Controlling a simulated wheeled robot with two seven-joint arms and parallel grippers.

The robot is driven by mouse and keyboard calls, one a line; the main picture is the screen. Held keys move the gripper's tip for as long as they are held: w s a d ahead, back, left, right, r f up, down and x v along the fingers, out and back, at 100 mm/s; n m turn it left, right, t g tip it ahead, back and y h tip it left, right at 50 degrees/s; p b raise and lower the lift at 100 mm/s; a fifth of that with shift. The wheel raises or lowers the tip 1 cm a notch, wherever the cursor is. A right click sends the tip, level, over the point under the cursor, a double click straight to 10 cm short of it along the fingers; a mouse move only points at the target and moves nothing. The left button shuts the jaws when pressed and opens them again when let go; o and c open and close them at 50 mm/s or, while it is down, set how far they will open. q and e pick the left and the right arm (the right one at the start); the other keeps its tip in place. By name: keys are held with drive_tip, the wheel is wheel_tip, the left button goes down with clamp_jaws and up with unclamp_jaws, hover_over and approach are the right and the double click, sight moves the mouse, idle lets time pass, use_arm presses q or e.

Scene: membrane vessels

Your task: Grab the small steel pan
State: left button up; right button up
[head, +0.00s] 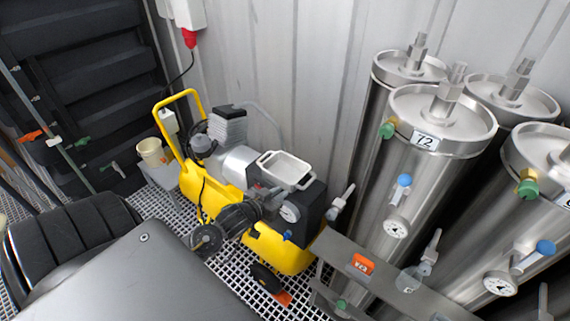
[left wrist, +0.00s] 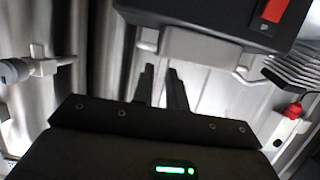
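The small steel pan (head: 285,170) is a shallow, light grey rectangular dish with a raised rim. In the head view it sits on top of the yellow compressor, by the black box. In the left wrist view the pan (left wrist: 205,50) shows just beyond the fingertips, partly behind the black box. Contact with the pan cannot be told. My right gripper is out of view.
The yellow compressor (head: 277,252) stands on a grated floor, with a black box (head: 312,207) close to the pan. Tall steel vessels (head: 425,150) with valves and gauges crowd the right. A ribbed wall (head: 290,60) is behind. A cream bucket (head: 152,152) stands left.

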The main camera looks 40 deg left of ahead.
use_arm(q)
drive_tip(key=r, duration=0.1)
drive_tip(key=p, duration=0.1)
approach(301, 177)
drive_tip(key=x, duration=0.3)
drive_tip(key=shift+w+a+f, duration=0.15)
drive_tip(key=shift+w, duration=0.15)
drive_tip(key=p+x, duration=0.2)
drive_tip(key=x, duration=0.2)
drive_tip(key=shift+w, duration=0.45)
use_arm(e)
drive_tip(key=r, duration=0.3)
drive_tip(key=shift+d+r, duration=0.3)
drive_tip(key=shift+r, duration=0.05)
